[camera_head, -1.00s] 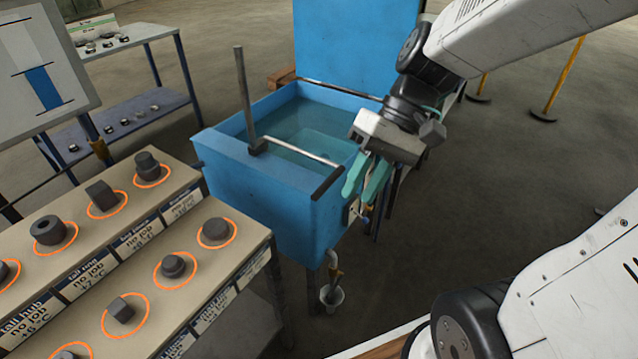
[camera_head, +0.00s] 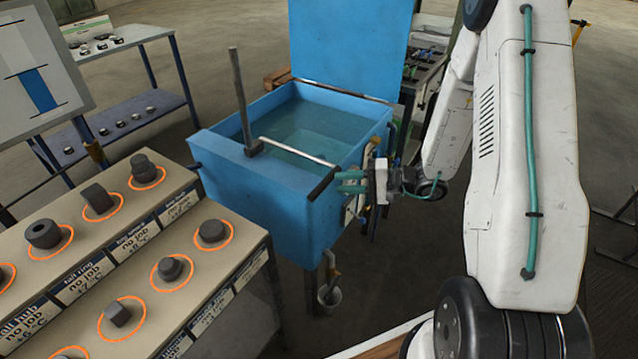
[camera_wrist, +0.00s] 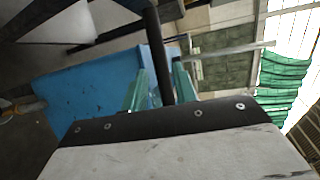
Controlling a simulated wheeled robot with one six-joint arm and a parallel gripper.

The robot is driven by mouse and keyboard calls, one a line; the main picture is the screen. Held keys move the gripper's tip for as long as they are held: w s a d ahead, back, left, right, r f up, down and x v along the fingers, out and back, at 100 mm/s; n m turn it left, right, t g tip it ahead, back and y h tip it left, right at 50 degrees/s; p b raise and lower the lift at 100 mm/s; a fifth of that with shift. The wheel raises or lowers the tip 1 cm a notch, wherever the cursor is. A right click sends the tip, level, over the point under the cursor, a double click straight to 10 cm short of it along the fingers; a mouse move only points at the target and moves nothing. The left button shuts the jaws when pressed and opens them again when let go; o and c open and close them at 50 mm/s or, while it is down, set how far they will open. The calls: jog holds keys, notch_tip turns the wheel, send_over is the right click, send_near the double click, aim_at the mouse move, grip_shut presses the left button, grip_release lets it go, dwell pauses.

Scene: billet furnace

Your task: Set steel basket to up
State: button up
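The blue tank (camera_head: 262,185) holds greenish water, with its lid raised behind. A steel rod (camera_head: 297,151) runs across its top from a dark upright bar (camera_head: 241,95) to a black handle (camera_head: 325,183) at the near right rim. The steel basket itself is not clearly visible; a paler patch shows under the water. My gripper (camera_head: 348,182) is at the tank's right side, its teal fingers pointing left at the handle. In the wrist view, the fingers (camera_wrist: 160,88) stand apart on either side of the black handle (camera_wrist: 156,50); contact is not clear.
A bench (camera_head: 225,228) with several dark parts in orange rings stands at the left front. A screen (camera_head: 35,65) and a blue shelf (camera_head: 125,107) are behind it. A small bucket (camera_head: 329,297) hangs below the tank's drain.

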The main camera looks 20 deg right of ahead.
aim_at(329, 182)
jog(key=x, duration=0.7)
jog(key=shift+a, duration=0.2)
jog(key=shift+w, duration=0.15)
grip_shut()
